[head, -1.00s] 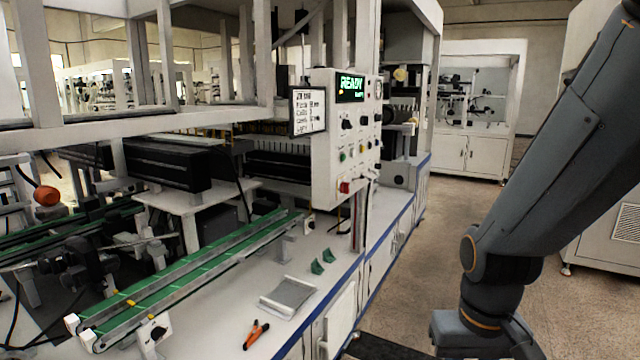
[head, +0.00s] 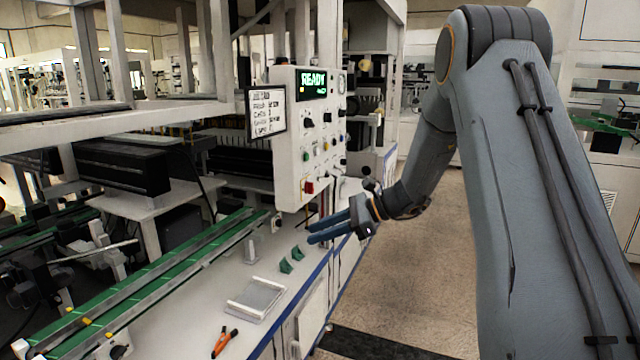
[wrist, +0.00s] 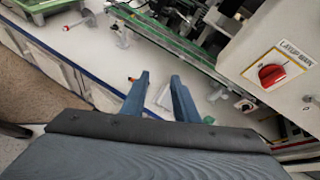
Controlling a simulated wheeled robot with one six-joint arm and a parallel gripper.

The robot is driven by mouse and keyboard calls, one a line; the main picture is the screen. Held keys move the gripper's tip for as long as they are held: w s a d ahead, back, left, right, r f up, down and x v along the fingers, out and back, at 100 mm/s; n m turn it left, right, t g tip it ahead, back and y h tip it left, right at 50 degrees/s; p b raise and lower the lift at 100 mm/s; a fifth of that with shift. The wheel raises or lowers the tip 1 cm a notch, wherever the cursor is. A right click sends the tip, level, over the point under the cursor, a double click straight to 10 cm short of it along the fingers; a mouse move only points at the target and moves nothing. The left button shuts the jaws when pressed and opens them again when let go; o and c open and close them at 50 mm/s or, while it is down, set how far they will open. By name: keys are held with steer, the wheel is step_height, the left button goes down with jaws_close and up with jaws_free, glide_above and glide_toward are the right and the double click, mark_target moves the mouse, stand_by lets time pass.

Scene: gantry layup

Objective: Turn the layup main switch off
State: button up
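The layup main switch (wrist: 271,75) is a red rotary knob on a white plate with a yellow edge, labelled "LAYUP MAIN", at the right of the wrist view. In the head view it appears as a small red knob (head: 309,187) low on the white control panel (head: 288,150). The display (head: 313,80) reads READY. My gripper (head: 309,232) has two blue fingers, spread apart with nothing between them, below and in front of the panel. In the wrist view the open fingers (wrist: 160,78) point left of the knob, without touching it.
The bench below holds green conveyor rails (head: 170,272), small green brackets (head: 291,259), a grey tray (head: 256,297) and orange-handled pliers (head: 224,342). Open floor (head: 430,250) lies right of the blue bench edge.

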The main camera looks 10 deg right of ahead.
mark_target(310, 188)
steer(key=w+d+r+m+t+y, duration=0.3)
steer(key=w+d+r+m+t, duration=0.35)
steer(key=w+d, duration=0.45)
steer(key=p+x, duration=0.3)
steer(key=x, duration=0.6)
steer(key=shift+s+n, duration=0.15)
steer(key=shift+n, duration=0.2)
steer(key=shift+a+f, duration=0.1)
steer(key=shift+a, duration=0.05)
jaws_close()
